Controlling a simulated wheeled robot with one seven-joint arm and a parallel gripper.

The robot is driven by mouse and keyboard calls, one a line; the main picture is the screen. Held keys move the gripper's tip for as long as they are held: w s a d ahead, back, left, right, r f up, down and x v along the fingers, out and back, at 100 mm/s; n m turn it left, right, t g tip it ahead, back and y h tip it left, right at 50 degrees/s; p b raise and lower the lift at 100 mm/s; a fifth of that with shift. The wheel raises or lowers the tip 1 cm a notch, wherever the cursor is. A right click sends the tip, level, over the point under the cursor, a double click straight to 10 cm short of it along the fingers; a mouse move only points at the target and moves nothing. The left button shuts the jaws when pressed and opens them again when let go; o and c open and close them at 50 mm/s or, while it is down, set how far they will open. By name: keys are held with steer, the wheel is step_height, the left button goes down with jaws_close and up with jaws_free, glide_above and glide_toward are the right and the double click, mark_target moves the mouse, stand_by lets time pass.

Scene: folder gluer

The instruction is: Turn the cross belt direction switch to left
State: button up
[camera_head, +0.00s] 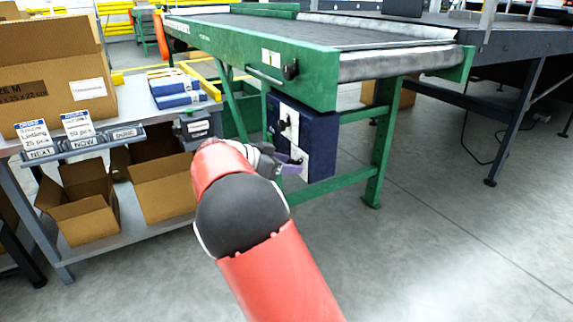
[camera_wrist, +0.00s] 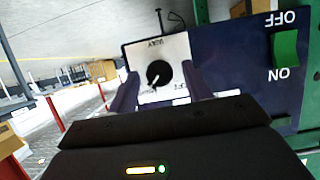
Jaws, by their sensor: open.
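The cross belt direction switch appears to be the black round knob (camera_wrist: 159,74) with a white pointer on a white label plate of the dark blue control box (camera_wrist: 228,62). In the wrist view, where lettering is upside down, the pointer slants to the lower left; the small label words are unreadable. My gripper (camera_wrist: 158,78) is open, one finger on each side of the knob; contact cannot be told. In the head view my gripper (camera_head: 283,161) is at the lower front of the blue box (camera_head: 318,145), partly hidden by my red arm.
A green ON/OFF rocker switch (camera_wrist: 286,48) sits beside the knob plate. The box hangs under the green conveyor frame (camera_head: 300,80), which carries another black knob (camera_head: 290,70). A table (camera_head: 62,263) with cartons stands left. The floor at right (camera_head: 450,230) is clear.

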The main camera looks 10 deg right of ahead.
steer(key=shift+c, duration=0.4)
steer(key=c, duration=0.9)
steer(key=shift+o, duration=0.2)
steer(key=shift+r+p, duration=0.1)
steer(key=shift+p, duration=0.3)
steer(key=n+g+p, duration=0.2)
steer(key=n+p, duration=0.1)
steer(key=shift+w+r+h, duration=0.1)
steer(key=shift+w+h, duration=0.1)
steer(key=shift+h, duration=0.2)
steer(key=n+p, duration=0.1)
steer(key=p, duration=0.1)
steer(key=n+g+h+p, duration=0.1)
steer(key=n+p, duration=0.1)
steer(key=shift+w+a+g, duration=0.1)
steer(key=shift+w+g, duration=0.05)
steer(key=shift+g, duration=0.15)
steer(key=shift+w+f+n+g+h+p, duration=0.1)
steer(key=shift+f+n+g+h+p, duration=0.15)
steer(key=shift+n+h+p, duration=0.7)
steer(key=shift+f+n+g+h+p, duration=0.2)
steer(key=shift+n+g+p, duration=0.3)
steer(key=shift+n, duration=1)
steer(key=shift+w+f+n+g+h+p, duration=0.15)
steer(key=shift+n+h+p, duration=0.4)
steer(key=shift+n+p, duration=0.5)
steer(key=shift+s+n, duration=0.1)
steer(key=shift+n, duration=0.3)
